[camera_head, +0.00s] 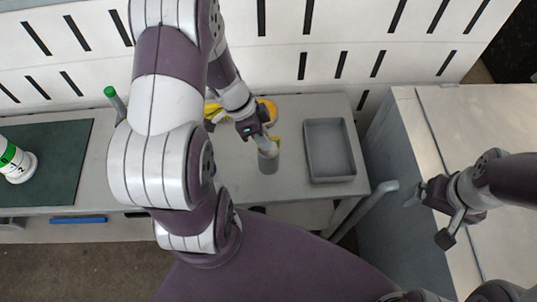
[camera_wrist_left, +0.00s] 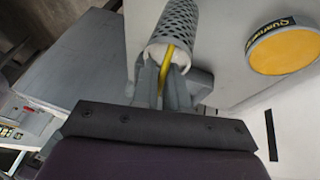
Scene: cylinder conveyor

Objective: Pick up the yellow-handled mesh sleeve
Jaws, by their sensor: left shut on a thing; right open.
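The mesh sleeve (camera_wrist_left: 177,28) is a grey perforated cylinder with a yellow handle (camera_wrist_left: 167,58) in the left wrist view. My left gripper (camera_wrist_left: 162,75) is shut on it at the handle end, and its fingers partly hide the handle. In the head view the sleeve (camera_head: 268,160) hangs below my left gripper (camera_head: 262,140) near the front of the grey table. I cannot tell whether it touches the table. My right gripper (camera_head: 436,213) is open and empty at the right, over the side of the grey cabinet.
An empty grey tray (camera_head: 313,178) lies right of the sleeve. A round yellow-topped thing (camera_wrist_left: 285,48) stands behind my left gripper. A green-capped thing (camera_head: 110,92) and a green mat (camera_head: 75,130) with a white-and-green cylinder (camera_head: 27,166) are at the left. A slotted white wall borders the back.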

